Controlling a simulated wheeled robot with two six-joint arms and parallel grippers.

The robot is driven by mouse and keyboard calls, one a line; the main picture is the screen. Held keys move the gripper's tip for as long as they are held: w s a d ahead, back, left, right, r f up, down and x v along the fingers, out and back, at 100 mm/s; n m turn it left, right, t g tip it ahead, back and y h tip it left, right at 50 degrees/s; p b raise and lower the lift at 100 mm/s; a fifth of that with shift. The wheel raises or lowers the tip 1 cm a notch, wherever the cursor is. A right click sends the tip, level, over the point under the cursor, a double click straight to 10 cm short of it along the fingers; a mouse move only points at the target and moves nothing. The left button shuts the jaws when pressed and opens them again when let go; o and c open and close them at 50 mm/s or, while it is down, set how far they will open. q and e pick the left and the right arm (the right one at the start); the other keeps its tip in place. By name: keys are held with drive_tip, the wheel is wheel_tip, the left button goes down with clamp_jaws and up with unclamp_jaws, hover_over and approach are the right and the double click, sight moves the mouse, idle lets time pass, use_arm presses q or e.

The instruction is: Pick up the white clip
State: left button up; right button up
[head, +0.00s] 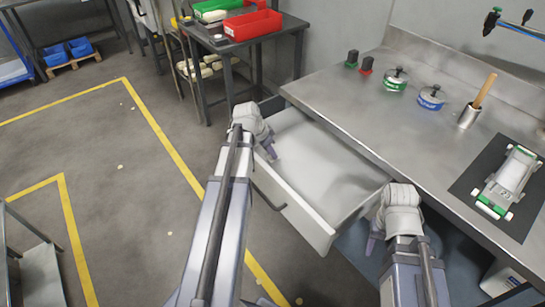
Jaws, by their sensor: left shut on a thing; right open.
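I cannot make out a white clip anywhere in the head view. My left gripper (272,155) is at the left front corner of the pulled-out white drawer (325,165). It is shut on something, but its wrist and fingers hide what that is. My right gripper (373,242) is open and points down beside the drawer's right front corner, in front of the bench. The visible part of the drawer floor looks bare.
The metal bench (430,130) carries green (396,80) and blue (431,97) round tins, a cup with a wooden handle (469,115), and a white-green track vehicle (507,182) on a black mat. A side table (245,38) holds red and green trays. Floor at left is mostly clear.

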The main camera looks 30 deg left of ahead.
use_arm(q)
drive_tip(key=shift+r, duration=0.15)
clamp_jaws()
wheel_tip(320, 180, up, 10)
drive_tip(key=p, duration=1)
